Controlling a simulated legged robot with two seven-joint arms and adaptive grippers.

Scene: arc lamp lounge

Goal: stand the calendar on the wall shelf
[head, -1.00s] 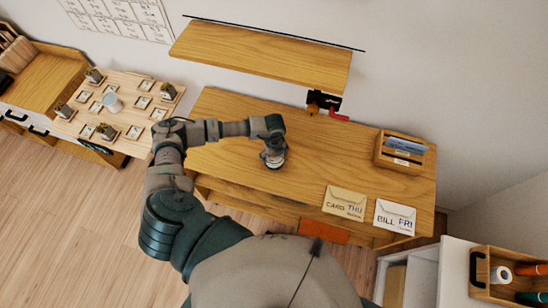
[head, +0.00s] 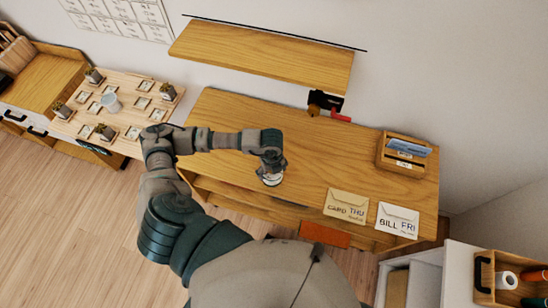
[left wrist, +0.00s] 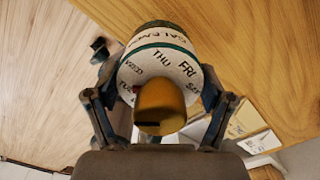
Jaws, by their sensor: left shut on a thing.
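The calendar (left wrist: 155,42) is a round white drum with weekday names such as THU and FRI, a green band and a yellow-orange knob (left wrist: 160,103) facing the wrist camera. My left gripper (left wrist: 155,92) is shut on it, one finger on each side. In the head view the calendar (head: 271,180) shows as a small white piece under my left gripper (head: 270,168), over the front part of the desk top. I cannot tell whether it touches the desk. The wooden wall shelf (head: 260,55) is behind and above the desk and looks empty. My right gripper is out of view.
The desk (head: 240,120) holds two envelopes, CARD THU (head: 346,205) and BILL FRI (head: 397,219), and a wooden letter holder (head: 404,153). A black bracket with a red part (head: 328,106) is below the shelf's right end. A side table (head: 130,110) with small pots stands left.

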